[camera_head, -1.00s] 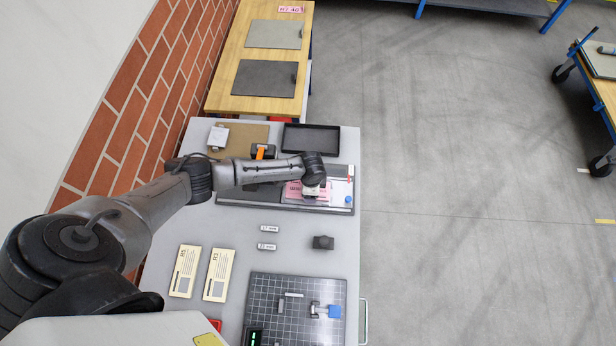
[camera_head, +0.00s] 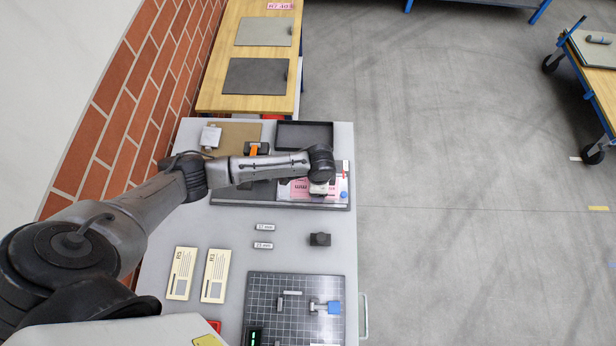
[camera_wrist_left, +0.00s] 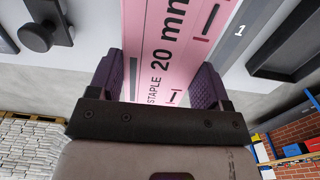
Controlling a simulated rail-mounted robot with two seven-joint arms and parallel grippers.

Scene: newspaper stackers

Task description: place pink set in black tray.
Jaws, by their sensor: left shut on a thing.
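The pink set (camera_head: 299,188) carries printed text and shows below my left gripper (camera_head: 321,189) in the head view, over the dark-framed board. In the left wrist view the pink set (camera_wrist_left: 165,50) reads "STAPLE 20 mm" and sits between the two dark purple fingers of my left gripper (camera_wrist_left: 160,82), which is shut on it. The black tray (camera_head: 305,147) lies empty at the back right of the grey table, behind the gripper. My gripper hides part of the set. My right gripper is in neither view.
The dark-framed board (camera_head: 235,198) lies just in front of the tray. A brown board (camera_head: 240,130) lies left of the tray. A black block (camera_head: 320,239), small labels (camera_head: 264,227) and a gridded mat (camera_head: 262,300) lie nearer. The table's middle is mostly clear.

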